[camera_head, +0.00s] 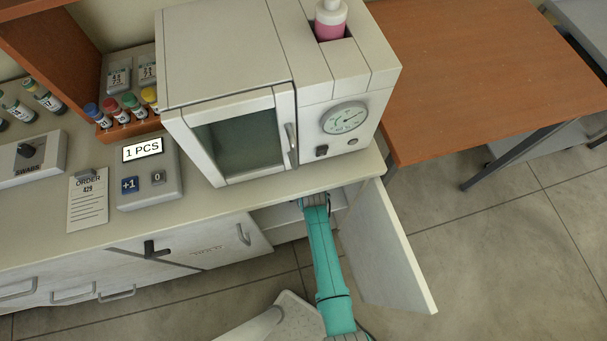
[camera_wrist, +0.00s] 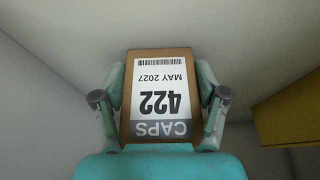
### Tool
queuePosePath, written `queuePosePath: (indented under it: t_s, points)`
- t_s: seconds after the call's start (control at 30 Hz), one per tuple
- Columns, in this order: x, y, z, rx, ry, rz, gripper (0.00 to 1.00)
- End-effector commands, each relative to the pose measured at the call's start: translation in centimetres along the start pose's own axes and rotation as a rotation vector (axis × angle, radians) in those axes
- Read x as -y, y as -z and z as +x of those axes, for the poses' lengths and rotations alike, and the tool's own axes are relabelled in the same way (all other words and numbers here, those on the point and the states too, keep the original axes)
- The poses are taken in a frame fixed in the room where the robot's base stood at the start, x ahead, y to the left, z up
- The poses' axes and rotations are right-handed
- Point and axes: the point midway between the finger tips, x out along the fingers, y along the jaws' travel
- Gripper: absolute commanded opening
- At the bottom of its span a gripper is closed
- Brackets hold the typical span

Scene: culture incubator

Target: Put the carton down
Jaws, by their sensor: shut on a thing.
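The carton (camera_wrist: 159,58) is a small brown box with a white label reading "CAPS 422 MAY 2027", upside down in the wrist view. My gripper (camera_wrist: 160,88) is shut on it, with one finger against each side. In the head view, my teal arm reaches into an open cabinet (camera_head: 280,219) under the counter. My gripper and the carton are hidden there by the counter. I cannot tell whether the carton touches a surface below it.
The cabinet door (camera_head: 385,245) stands open to the right of my arm. Pale cabinet walls surround the carton, and a yellow object (camera_wrist: 288,108) is at the right in the wrist view. An incubator (camera_head: 240,90) stands on the counter above, beside a counter display (camera_head: 143,149) reading "1 PCS".

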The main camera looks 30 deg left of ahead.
Motion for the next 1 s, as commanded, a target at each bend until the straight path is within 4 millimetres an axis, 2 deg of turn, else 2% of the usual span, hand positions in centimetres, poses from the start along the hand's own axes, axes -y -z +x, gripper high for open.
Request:
queuePosePath:
  t_s: [0.2, 0.23, 0.3, 0.73, 0.87, 1.0]
  points:
    - [0.0, 0.0, 0.1, -0.001, 0.0, 0.0, 0.28]
    - [0.0, 0.0, 0.1, 0.0, 0.0, 0.0, 0.8]
    - [0.0, 0.0, 0.1, 0.0, 0.0, 0.0, 0.97]
    - [0.0, 0.1, -0.3, -0.002, 0.0, 0.0, 0.97]
    - [0.0, 0.0, -1.4, -0.002, 0.0, 0.0, 0.97]
    - [0.0, 0.1, -3.4, -0.003, 0.0, 0.001, 0.97]
